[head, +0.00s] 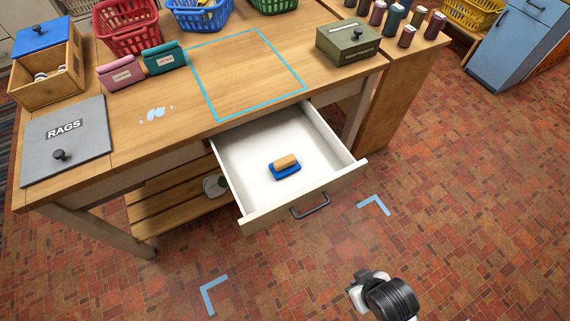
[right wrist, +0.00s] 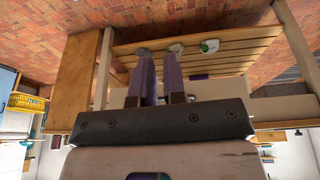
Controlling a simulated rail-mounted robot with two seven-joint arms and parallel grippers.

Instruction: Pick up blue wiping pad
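The blue wiping pad (head: 285,174), a blue base with a tan wooden handle on top, lies in the open white drawer (head: 252,153). It is near the middle of the drawer floor and nothing touches it. My right gripper (head: 362,286) is low at the bottom right of the head view, over the floor in front of the drawer and well apart from the pad. In the right wrist view its two fingers (right wrist: 158,75) stand a narrow gap apart with nothing visible between them. My left gripper is not in view.
The drawer front (head: 300,198) with its dark handle juts out from the wooden workbench (head: 190,110). On the bench are a grey RAGS lid (head: 68,137), pink and teal packs (head: 121,73), baskets, a green box (head: 347,40) and a cyan outlined square. A slatted shelf (head: 175,197) is below.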

